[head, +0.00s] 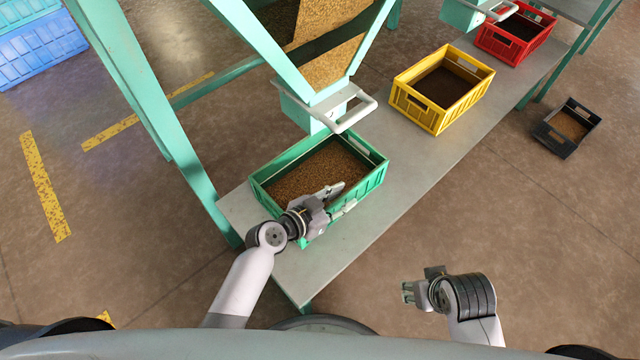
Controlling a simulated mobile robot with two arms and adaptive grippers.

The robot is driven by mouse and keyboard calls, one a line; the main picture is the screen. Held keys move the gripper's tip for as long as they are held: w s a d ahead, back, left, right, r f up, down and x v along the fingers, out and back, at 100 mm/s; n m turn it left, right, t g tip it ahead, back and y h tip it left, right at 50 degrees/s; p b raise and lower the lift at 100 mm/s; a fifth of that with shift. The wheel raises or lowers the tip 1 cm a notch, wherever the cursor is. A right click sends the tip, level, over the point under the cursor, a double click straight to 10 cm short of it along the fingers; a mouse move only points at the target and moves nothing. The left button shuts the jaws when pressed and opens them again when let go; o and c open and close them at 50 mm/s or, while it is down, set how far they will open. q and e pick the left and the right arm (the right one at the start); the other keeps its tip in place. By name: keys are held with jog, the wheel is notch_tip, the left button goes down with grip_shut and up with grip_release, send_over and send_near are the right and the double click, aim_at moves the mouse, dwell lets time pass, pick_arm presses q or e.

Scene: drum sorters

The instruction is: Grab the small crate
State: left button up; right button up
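The small crate (548,137) is dark grey, holds brown grain and stands on the floor at the far right, right of the bench. Neither gripper is near it. My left gripper (338,200) is at the near right part of the green crate (270,192), with its fingers apart. One finger is over the grain and the other is by the near rim. I cannot tell whether they touch the rim. My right gripper (407,292) is over bare floor right of the bench, pointing left. Its fingers look apart and empty.
The green crate stands on a long grey bench (375,215), with a yellow crate (435,118) and a red crate (505,48) farther along. A teal hopper frame (170,125) with a white handle (355,112) rises over the bench. Blue crates (40,52) are at upper left.

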pick_arm(q)
jog(key=shift+c, duration=0.5)
grip_shut()
dwell(0.3)
jog(key=shift+r, duration=0.15)
